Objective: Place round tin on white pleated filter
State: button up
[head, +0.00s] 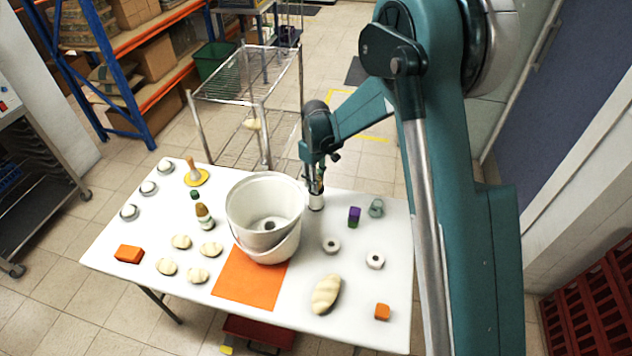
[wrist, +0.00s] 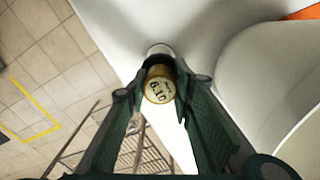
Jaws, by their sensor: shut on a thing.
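My gripper (wrist: 160,92) is shut on the round tin (wrist: 158,91), which has a gold printed face in the wrist view. In the head view my gripper (head: 316,186) is at the table's back edge, right of the white buckets, and its fingers largely hide the tin. A white cylindrical thing (head: 316,203) shows directly below the fingers; in the wrist view its pale end (wrist: 160,49) shows just beyond the tin. It may be the white pleated filter, but pleats are not clear. I cannot tell whether the tin touches it.
Nested white buckets (head: 264,212) stand close left, by an orange mat (head: 248,280). White rings (head: 331,245) (head: 375,260), a purple-green block (head: 354,216) and a bread-like loaf (head: 326,294) lie right and in front. A wire rack (head: 245,88) stands behind the table.

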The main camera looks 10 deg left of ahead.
jog(key=shift+f, duration=0.1)
jog(key=o, duration=0.9)
notch_tip(320, 180, up, 12)
jog(key=shift+r+p, duration=0.15)
jog(key=shift+p, duration=0.15)
dwell(0.3)
dwell(0.6)
